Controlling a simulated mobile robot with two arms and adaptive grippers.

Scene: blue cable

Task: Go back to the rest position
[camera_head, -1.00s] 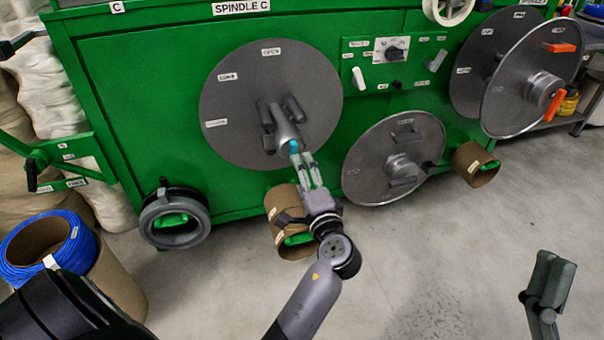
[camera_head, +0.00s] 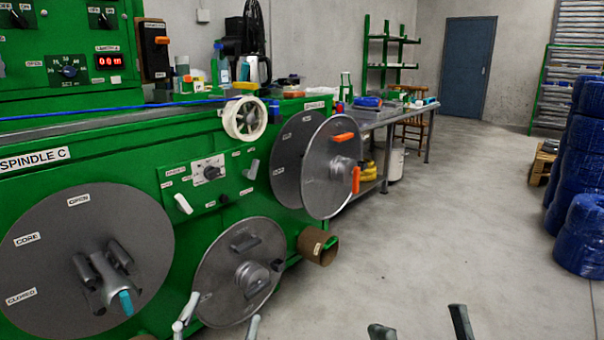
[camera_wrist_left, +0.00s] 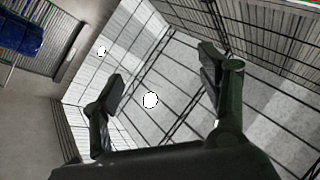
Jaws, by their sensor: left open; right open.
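In the head view my left gripper (camera_head: 219,322) shows at the bottom edge, in front of the lower metal disc (camera_head: 218,292) of the green machine. Its two fingers are apart, and I cannot tell how far it is from the disc. In the left wrist view the fingers of my left gripper (camera_wrist_left: 160,88) are spread with nothing between them. My right gripper (camera_head: 420,325) shows its fingertips at the bottom edge, spread over grey floor with nothing seen between them. Both arms are below the frame. The spindle C disc (camera_head: 88,255) with its blue-tipped handle is at left.
The green machine (camera_head: 130,160) fills the left side. Further discs (camera_head: 325,180) with orange handles stick out, with a brown core (camera_head: 318,246) below. A workbench (camera_head: 385,118) stands behind. Blue cable coils (camera_head: 583,235) are stacked at right. The middle floor is clear.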

